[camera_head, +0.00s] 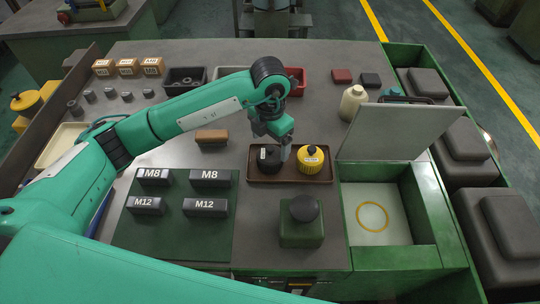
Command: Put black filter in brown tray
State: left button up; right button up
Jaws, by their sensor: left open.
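The brown tray (291,179) lies on the grey workbench, a little right of the middle. The black filter (266,160) stands upright in its left part, and a yellow filter (310,160) stands in its right part. My left gripper (281,148) is open, pointing down just above the tray. Its fingers are close to the black filter's right side and overlap it a little in the picture; I cannot tell whether they touch it. My right gripper is not in view.
A green box with a raised grey lid (395,132) stands right of the tray. A dark knob on a green block (302,232) is in front. A green mat (180,232) holds M8 and M12 blocks. A brown block (211,137) and a cream bottle (353,102) stand nearby.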

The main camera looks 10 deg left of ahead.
aim_at(270, 147)
pick_arm(q)
notch_tip(270, 147, up, 6)
jog(key=shift+f+b, duration=0.25)
jog(key=shift+b, duration=0.35)
